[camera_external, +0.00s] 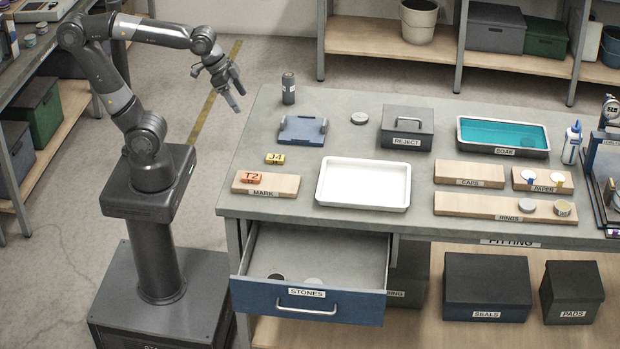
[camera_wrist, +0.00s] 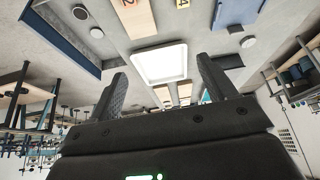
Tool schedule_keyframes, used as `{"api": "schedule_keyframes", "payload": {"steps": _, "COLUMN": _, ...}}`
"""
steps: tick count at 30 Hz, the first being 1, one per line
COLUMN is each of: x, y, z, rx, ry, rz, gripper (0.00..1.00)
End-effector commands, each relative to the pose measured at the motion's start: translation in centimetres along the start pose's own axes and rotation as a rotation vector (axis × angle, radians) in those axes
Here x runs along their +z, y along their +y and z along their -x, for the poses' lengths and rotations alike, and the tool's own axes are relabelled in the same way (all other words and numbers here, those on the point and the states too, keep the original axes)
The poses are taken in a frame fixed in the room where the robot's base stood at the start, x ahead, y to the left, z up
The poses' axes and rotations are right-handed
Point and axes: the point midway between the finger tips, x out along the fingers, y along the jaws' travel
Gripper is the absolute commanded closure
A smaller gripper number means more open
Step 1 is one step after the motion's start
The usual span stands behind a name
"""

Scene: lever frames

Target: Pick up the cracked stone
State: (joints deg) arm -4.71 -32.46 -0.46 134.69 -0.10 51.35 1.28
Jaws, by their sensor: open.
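The open drawer labelled STONES (camera_external: 336,303) holds a dark round stone (camera_external: 276,277) and a pale round stone (camera_external: 314,282), both partly behind its front wall. In the wrist view, the drawer (camera_wrist: 62,45) lies at the upper left with the dark stone (camera_wrist: 80,12) and the pale stone (camera_wrist: 96,33). A grey round disc (camera_external: 359,118) lies on the bench top, also in the wrist view (camera_wrist: 248,41). I cannot make out a crack on any of them. My gripper (camera_external: 237,98) is open and empty, raised left of the bench and away from the drawer.
The bench (camera_external: 290,220) carries a white tray (camera_external: 364,184), a REJECT box (camera_external: 407,128), a teal SOAK tray (camera_external: 503,136), a MARK board (camera_external: 265,184), a blue stand (camera_external: 303,130) and a dark cylinder (camera_external: 288,88). The bench top between them has some bare room.

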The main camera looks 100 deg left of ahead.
Motion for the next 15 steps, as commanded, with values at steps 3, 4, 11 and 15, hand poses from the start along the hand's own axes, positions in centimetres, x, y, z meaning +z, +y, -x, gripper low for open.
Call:
{"api": "schedule_keyframes", "payload": {"steps": 3, "x": -4.0, "y": -1.7, "z": -1.1, "rx": -0.021, "ry": -0.026, "rz": 0.029, "gripper": 0.24}}
{"api": "schedule_keyframes", "payload": {"steps": 4, "x": -4.9, "y": -2.2, "z": -1.5, "rx": -0.026, "ry": -0.031, "rz": 0.037, "gripper": 0.24}}
{"api": "schedule_keyframes", "payload": {"steps": 11, "x": -11.6, "y": -6.5, "z": -4.8, "rx": -0.056, "ry": -0.068, "rz": 0.09, "gripper": 0.24}}
{"api": "schedule_keyframes", "payload": {"steps": 15, "x": -15.0, "y": -9.7, "z": -7.6, "rx": -0.07, "ry": -0.091, "rz": 0.125, "gripper": 0.24}}
